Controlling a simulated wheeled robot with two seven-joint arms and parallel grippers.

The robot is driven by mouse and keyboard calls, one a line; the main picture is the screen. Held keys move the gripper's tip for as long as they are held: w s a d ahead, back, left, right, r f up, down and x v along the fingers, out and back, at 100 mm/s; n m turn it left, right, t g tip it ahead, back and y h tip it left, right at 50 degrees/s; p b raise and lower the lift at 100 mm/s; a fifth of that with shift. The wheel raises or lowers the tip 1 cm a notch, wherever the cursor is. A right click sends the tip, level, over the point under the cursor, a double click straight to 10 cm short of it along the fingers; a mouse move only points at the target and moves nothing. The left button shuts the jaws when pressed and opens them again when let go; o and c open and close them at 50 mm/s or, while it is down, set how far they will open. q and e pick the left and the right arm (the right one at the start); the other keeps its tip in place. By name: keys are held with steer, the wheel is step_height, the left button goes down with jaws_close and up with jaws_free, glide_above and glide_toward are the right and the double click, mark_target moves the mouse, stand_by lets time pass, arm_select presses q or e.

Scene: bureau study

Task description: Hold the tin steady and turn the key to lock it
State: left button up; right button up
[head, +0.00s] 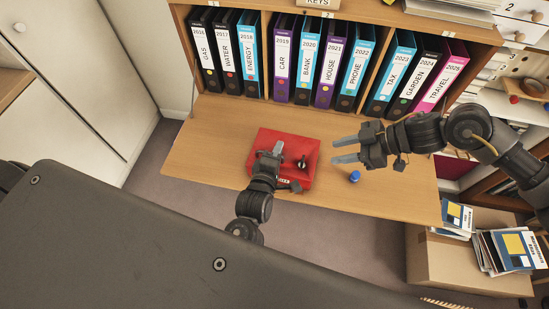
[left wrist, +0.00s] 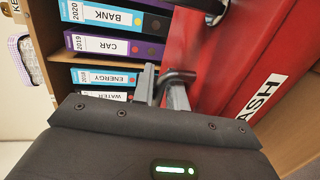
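The red tin (head: 306,146) sits on the wooden desk flap. Its front label reads "CASH" in the left wrist view, where the tin (left wrist: 262,45) fills the right side. A small dark piece (head: 302,162) stands up at the right part of the lid; it is too small to tell surely whether it is the key. My left gripper (head: 270,153) is over the left part of the tin, its fingers close together. My right gripper (head: 345,150) is open and empty, right of the tin.
A small blue object (head: 354,176) lies on the flap (head: 215,150) below my right gripper. Binders (head: 308,60) stand in a row behind. A cardboard box (head: 450,262) with booklets is at lower right. The flap is clear left of the tin.

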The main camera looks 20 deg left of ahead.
stand_by(0.3)
stand_by(1.6)
steer(key=shift+w+r, duration=0.1)
steer(key=shift+c, duration=0.8)
steer(key=s+a+r+n+h, duration=0.1)
steer(key=a+r+n+h, duration=0.2)
steer(key=a+n, duration=0.4)
steer(key=s+a+r+n+h, duration=0.2)
steer(key=a+r+n+h, duration=0.15)
steer(key=a+n, duration=0.25)
steer(key=d+f+n+h, duration=0.1)
steer(key=n, duration=0.5)
steer(key=w+d+n+t+h, duration=0.1)
steer(key=n, duration=0.5)
steer(key=d+f+n+h, duration=0.1)
steer(key=n, duration=0.5)
steer(key=shift+w+d+f+h, duration=0.3)
steer(key=shift+d+f+h, duration=0.05)
